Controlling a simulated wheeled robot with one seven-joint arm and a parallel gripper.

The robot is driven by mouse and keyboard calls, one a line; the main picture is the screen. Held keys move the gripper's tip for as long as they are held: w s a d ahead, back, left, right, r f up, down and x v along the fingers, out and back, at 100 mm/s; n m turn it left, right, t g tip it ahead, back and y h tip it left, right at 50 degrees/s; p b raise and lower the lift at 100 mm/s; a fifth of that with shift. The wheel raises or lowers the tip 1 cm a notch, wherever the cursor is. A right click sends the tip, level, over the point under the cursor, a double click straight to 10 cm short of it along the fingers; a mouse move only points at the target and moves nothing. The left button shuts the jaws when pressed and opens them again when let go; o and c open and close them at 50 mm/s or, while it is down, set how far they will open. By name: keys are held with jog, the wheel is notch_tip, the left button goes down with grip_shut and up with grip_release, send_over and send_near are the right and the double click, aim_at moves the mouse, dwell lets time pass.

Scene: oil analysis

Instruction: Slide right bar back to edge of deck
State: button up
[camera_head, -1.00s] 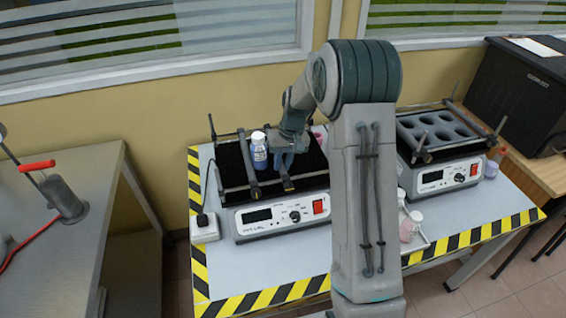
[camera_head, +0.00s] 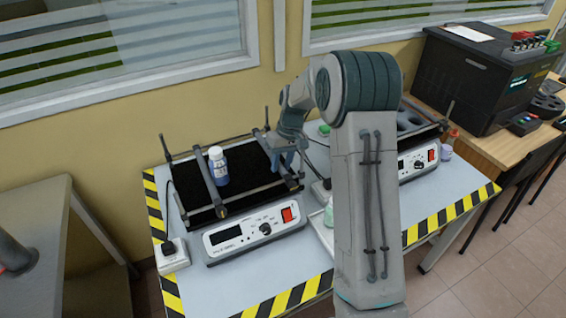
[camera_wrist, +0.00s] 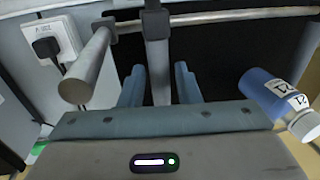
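The left shaker (camera_head: 258,232) has a black deck (camera_head: 248,172) with two grey bars across it. The right bar (camera_head: 283,163) lies along the deck's right side, near the right end of the front rail. My gripper (camera_head: 288,150) is over this bar. In the wrist view the bar (camera_wrist: 158,75) runs between my two fingers (camera_wrist: 160,82); they look open around it, with a narrow gap on the right side. The left bar (camera_head: 211,183) is beside a blue bottle with a white cap (camera_head: 218,168).
The bottle (camera_wrist: 270,95) stands close to my gripper body in the wrist view. A thick corner post (camera_wrist: 88,66) and a white socket with a black plug (camera_wrist: 52,40) are on the other side. A second shaker (camera_head: 418,162) stands to the right, partly behind my arm.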

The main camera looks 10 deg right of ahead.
jog(key=shift+o, duration=0.5)
jog(key=shift+d, duration=0.1)
jog(key=shift+w+r, duration=0.1)
jog(key=shift+r, duration=0.2)
notch_tip(320, 180, up, 13)
jog(key=d+b, duration=0.1)
jog(key=d, duration=0.1)
jog(key=shift+w+d, duration=0.25)
jog(key=s+a+r+m+t+h, duration=0.15)
jog(key=s+r, duration=0.25)
jog(key=s, duration=1.2)
jog(key=s+f+m+t, duration=0.1)
jog(key=s+f, duration=0.3)
jog(key=s, duration=1.1)
jog(key=shift+s+a+f+t+h, duration=0.25)
jog(key=shift+t+h, duration=0.1)
jog(key=shift+t, duration=0.2)
